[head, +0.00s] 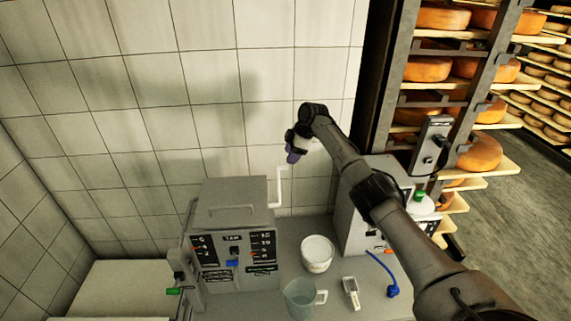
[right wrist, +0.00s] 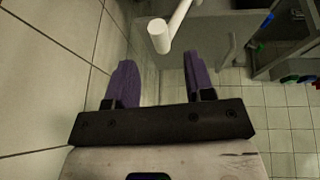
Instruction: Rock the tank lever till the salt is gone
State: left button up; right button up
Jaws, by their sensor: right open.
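A grey box-shaped tank (head: 225,240) with a black labelled front panel stands on the counter against the tiled wall. A white cranked lever (head: 280,186) rises at its right side; it also shows in the right wrist view, its round end (right wrist: 159,36) lying between the lines of my fingers, ahead of them and apart from them. My right gripper (head: 293,156) has purple fingers and is just above and right of the lever's top. In the right wrist view my right gripper (right wrist: 160,82) is open and empty. My left gripper is not in view. I cannot make out the salt inside the tank.
A white tub (head: 317,252), a clear jug (head: 299,298) and a small scoop (head: 351,292) stand on the grey counter (head: 335,291). A second grey machine (head: 359,224) stands to the right, behind my arm. Shelves of orange cheese wheels (head: 428,69) are at the right.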

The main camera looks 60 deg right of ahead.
jog(key=shift+x, duration=2.8)
jog(key=shift+r, duration=0.1)
grip_shut()
